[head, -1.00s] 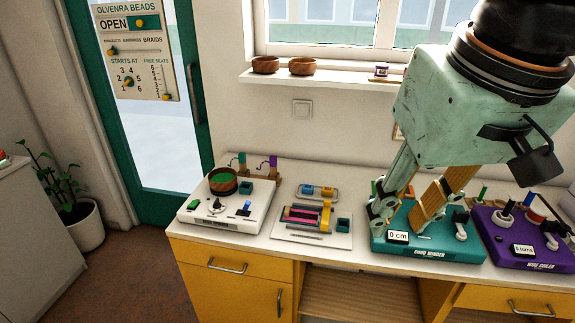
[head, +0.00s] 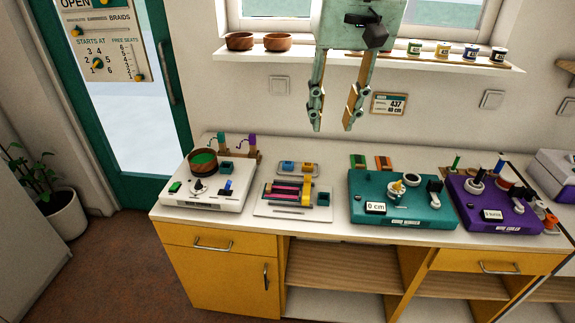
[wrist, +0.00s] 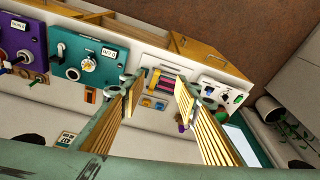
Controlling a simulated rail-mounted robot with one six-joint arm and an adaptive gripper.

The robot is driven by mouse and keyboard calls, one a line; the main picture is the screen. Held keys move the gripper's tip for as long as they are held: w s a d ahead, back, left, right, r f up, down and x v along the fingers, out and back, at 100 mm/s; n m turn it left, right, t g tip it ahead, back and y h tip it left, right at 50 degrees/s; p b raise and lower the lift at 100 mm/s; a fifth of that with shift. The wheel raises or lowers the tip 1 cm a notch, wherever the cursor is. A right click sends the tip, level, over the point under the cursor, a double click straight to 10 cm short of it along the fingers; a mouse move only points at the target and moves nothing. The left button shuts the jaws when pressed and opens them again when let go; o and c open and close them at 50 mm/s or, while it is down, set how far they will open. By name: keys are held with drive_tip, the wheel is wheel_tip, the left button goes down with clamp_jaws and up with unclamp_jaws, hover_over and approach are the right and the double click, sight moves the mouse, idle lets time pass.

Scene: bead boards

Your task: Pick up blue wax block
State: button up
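A small blue block (head: 287,166), likely the blue wax block, lies in a shallow pale tray (head: 297,175) at the back of the worktop, beside an orange-yellow block (head: 307,168). In the wrist view the blue block (wrist: 160,106) shows between my fingers, far below them. My gripper (head: 332,127) hangs high above the worktop with fingers apart and nothing between them. It also shows in the wrist view (wrist: 157,87).
A loom board (head: 293,206) stands in front of the tray. A white station (head: 208,200) with a brown bowl is left; teal (head: 403,207) and purple (head: 495,211) machines are right. Coloured pegs (head: 237,145) stand behind the white station. The window shelf (head: 300,53) holds bowls and jars.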

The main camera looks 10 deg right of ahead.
drive_tip(key=w+f+p, duration=0.1)
drive_tip(key=w+f, duration=0.1)
drive_tip(key=w, duration=1)
drive_tip(key=m+g+p, duration=0.3)
drive_tip(key=p, duration=0.1)
hover_over(288, 163)
wheel_tip(288, 163, down, 26)
drive_tip(key=shift+f+b, duration=0.6)
drive_tip(key=shift+f, duration=3.65)
drive_tip(key=shift+f, duration=0.1)
drive_tip(key=shift+f+b, duration=0.6)
drive_tip(key=shift+f, duration=1.9)
drive_tip(key=shift+c, duration=0.9)
